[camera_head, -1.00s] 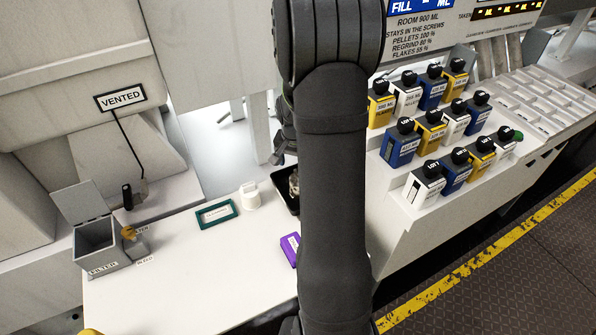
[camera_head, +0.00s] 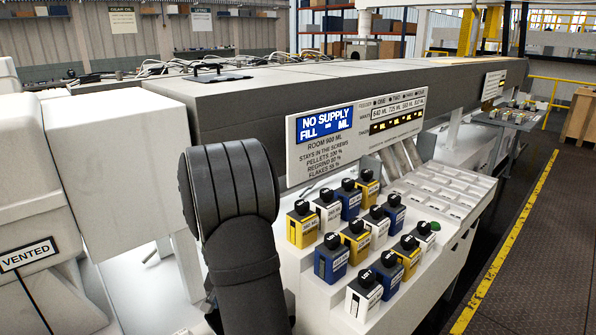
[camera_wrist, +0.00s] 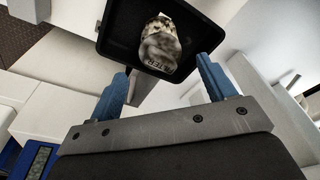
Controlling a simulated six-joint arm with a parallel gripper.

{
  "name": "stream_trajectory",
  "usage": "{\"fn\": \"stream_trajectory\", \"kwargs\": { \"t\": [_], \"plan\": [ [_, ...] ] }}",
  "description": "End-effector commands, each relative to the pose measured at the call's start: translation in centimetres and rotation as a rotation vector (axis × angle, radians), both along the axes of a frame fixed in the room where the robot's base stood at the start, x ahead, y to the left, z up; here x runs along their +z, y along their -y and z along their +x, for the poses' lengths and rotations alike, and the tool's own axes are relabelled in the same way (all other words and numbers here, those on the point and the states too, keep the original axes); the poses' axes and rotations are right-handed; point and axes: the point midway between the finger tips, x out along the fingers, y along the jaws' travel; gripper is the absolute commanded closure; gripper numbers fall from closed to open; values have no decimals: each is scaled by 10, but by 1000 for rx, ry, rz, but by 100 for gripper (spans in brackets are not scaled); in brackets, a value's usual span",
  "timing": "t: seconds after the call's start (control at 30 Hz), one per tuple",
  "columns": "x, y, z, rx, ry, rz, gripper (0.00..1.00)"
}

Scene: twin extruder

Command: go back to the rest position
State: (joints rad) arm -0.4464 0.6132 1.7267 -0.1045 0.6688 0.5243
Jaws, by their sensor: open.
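My gripper (camera_wrist: 162,68) shows in the wrist view with its two blue fingers spread wide apart and nothing between them. Beyond the fingertips is a black tray (camera_wrist: 113,38) holding a mottled grey and white container (camera_wrist: 160,45) with lettering on it. I cannot tell the gap between fingers and tray. In the head view only my dark arm shows, at the lower middle; my gripper is out of that picture.
Several blue, yellow and white bottles (camera_head: 331,258) stand on a stepped white rack to the right of my arm. A sign panel (camera_head: 355,130) reads "NO SUPPLY". A "VENTED" label (camera_head: 28,254) is at the left. Empty white compartments (camera_head: 440,190) lie behind the bottles.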

Motion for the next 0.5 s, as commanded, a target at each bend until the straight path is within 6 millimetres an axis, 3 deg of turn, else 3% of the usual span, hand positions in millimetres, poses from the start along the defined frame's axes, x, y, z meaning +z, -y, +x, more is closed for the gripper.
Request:
{"fn": "stream_trajectory", "kwargs": {
  "t": [0.5],
  "plan": [
    [-83,1,11,0,-2,-1,24]
  ]
}}
